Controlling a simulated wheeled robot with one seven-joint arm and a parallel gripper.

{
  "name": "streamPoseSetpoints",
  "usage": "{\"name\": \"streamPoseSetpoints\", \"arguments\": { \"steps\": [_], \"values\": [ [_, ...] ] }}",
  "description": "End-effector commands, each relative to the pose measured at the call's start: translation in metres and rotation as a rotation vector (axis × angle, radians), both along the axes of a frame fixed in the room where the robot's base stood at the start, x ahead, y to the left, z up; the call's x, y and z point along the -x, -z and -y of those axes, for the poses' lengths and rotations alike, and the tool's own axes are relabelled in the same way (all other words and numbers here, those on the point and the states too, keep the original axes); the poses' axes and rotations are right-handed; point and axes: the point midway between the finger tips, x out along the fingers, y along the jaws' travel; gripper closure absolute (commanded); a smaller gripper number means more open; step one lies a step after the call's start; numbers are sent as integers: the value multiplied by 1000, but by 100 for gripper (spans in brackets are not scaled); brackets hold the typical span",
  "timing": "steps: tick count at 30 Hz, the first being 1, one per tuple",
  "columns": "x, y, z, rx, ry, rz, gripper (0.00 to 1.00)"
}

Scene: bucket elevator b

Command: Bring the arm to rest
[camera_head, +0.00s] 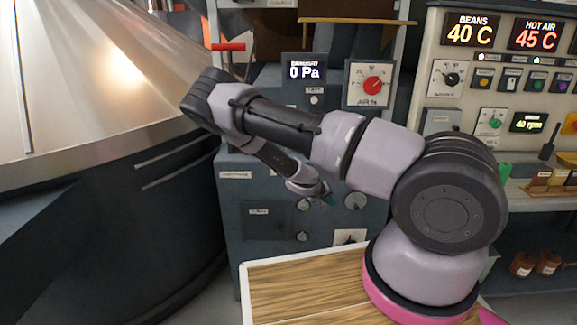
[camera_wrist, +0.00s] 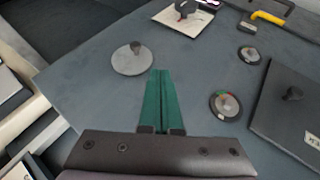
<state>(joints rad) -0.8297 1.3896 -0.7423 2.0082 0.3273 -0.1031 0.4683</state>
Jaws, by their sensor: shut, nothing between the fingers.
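My arm is folded in the head view, its forearm pointing back down toward the pink-ringed base. My gripper (camera_head: 328,196) hangs just in front of the blue-grey cabinet in the head view. In the wrist view my gripper (camera_wrist: 162,75) shows two green fingers pressed together, with nothing between them. The cabinet panel (camera_wrist: 85,95) lies beyond the fingertips, and I see no contact. A round grey knob (camera_wrist: 133,58) is just to the left of the tips, and a small knob with red and green marks (camera_wrist: 224,104) is to the right.
A large metal hopper (camera_head: 95,80) fills the left. A red-handled lever (camera_head: 228,47) and a red AIR dial (camera_head: 372,85) sit above the arm. A control panel (camera_head: 470,62) reading 40 C and 45 C stands at right. A wooden tabletop (camera_head: 295,285) is below. A yellow handle (camera_wrist: 268,18) is at upper right.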

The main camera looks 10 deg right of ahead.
Motion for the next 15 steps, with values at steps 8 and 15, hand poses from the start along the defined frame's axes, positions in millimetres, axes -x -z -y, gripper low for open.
{"name": "streamPoseSetpoints", "arguments": {
  "steps": [8, 15],
  "values": [
    [5, -28, -17, -117, 93, -6, 100],
    [12, -83, -44, -303, 204, -21, 100]
  ]
}}
